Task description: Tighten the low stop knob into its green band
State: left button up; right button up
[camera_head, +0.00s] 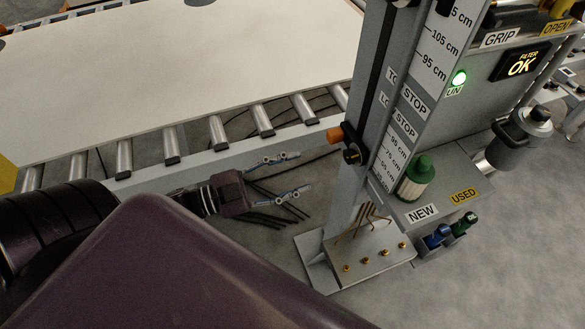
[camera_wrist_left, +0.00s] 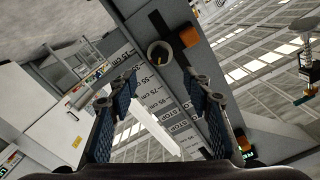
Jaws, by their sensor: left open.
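The low stop sits on the grey column (camera_head: 371,110), with an orange block (camera_head: 336,134) and a dark round knob (camera_head: 351,155) on its side. I cannot make out a green band. My left gripper (camera_head: 301,172) is open and empty, left of the knob and apart from it. In the wrist view the knob shows just beyond the gap between its fingertips (camera_wrist_left: 162,83). My right gripper is not in view.
A roller conveyor (camera_head: 219,132) carrying a large pale board (camera_head: 180,60) runs behind my left arm. A green-topped filter (camera_head: 417,178) stands on a shelf right of the column. Hex keys (camera_head: 365,222) stand on the column's foot plate (camera_head: 375,262).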

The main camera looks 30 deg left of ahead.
aim_at(346, 158)
pick_arm(q)
jog(key=shift+w+d+f+n+p, duration=0.1)
jog(key=shift+w+d+n+p, duration=0.65)
jog(key=shift+w+d, duration=0.6)
jog(key=shift+w+d+r+n+p, duration=0.1)
jog(key=shift+w+d+n+p, duration=0.75)
jog(key=shift+w, duration=0.75)
jog(key=shift+w+d+f+n+p, duration=0.1)
jog(key=shift+w+d+n+p, duration=0.55)
jog(key=shift+w+d, duration=0.75)
jog(key=shift+w+a, duration=0.1)
jog(key=shift+a, duration=0.05)
